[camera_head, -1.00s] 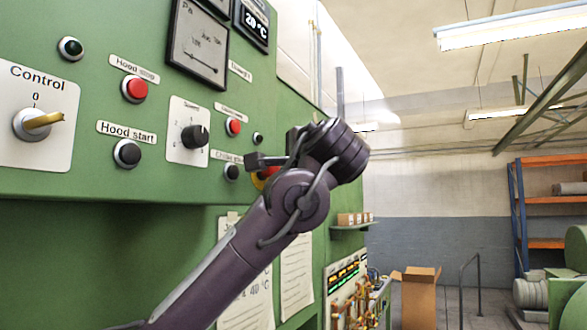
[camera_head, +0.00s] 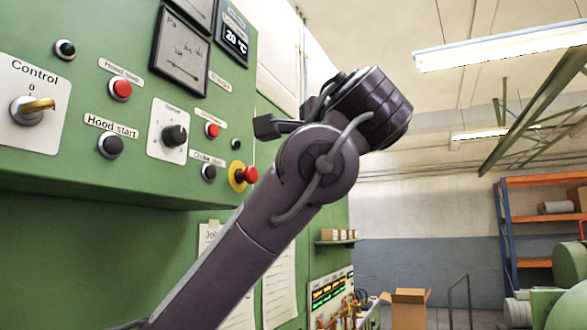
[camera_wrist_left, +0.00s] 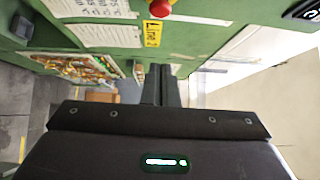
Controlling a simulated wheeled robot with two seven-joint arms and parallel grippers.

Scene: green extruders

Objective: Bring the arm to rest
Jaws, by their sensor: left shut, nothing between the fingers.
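My left arm rises from the bottom of the head view, in front of the green control panel (camera_head: 60,165). My left gripper (camera_head: 268,126) is at its upper end, to the right of the panel's buttons, and points left. In the left wrist view the fingers (camera_wrist_left: 161,86) are together with nothing between them. The red emergency stop (camera_head: 250,174) on its yellow ring is below the gripper in the head view. It also shows at the top of the left wrist view (camera_wrist_left: 158,8). I cannot tell the exact gap to the panel. My right gripper is not in view.
The panel carries a control knob (camera_head: 35,104), a speed dial (camera_head: 174,135), and several buttons. Papers hang below it. A cardboard box (camera_head: 408,308) and orange shelving (camera_head: 540,181) stand farther back on the right. The space right of the arm looks open.

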